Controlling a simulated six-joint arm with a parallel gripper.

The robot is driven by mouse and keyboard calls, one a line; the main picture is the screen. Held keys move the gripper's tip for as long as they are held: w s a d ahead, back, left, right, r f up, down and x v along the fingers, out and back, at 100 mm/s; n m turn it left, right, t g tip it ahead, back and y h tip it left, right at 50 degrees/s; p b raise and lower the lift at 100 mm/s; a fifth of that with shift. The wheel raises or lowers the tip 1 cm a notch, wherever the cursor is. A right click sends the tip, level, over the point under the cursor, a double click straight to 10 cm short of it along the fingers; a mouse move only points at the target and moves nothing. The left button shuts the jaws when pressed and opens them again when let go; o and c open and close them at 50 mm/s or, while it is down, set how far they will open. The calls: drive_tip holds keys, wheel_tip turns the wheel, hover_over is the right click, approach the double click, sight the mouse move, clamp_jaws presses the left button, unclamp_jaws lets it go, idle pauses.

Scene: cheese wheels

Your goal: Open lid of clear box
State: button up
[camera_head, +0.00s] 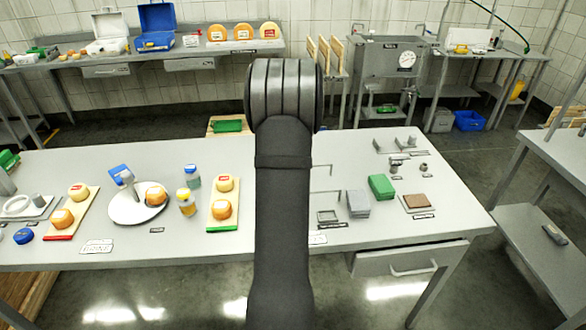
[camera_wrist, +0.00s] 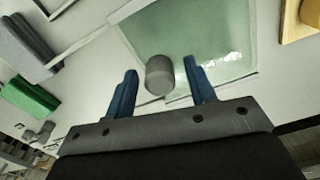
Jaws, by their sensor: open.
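In the wrist view, a clear, greenish lid (camera_wrist: 205,35) of the clear box lies flat, with a grey round knob (camera_wrist: 159,75) on it. My gripper (camera_wrist: 160,68) has two blue fingers spread apart, one on each side of the knob in the picture. Gaps show between the knob and both fingers, so nothing is held. I cannot tell whether the fingertips are level with the knob. In the head view my own dark arm covers the middle of the table, and the box and gripper are hidden behind it.
The grey table (camera_head: 450,215) also holds grey pads (camera_head: 358,204) and green pads (camera_head: 381,187) right of my arm. Left of it are a green-edged board with cheeses (camera_head: 224,205), a yellow-capped bottle (camera_head: 186,203) and a round plate (camera_head: 125,212). A drawer (camera_head: 405,261) is below the front edge.

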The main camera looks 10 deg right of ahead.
clamp_jaws()
drive_tip(key=d, duration=1.2)
unclamp_jaws()
wheel_tip(320, 180, up, 18)
drive_tip(key=shift+f, duration=0.25)
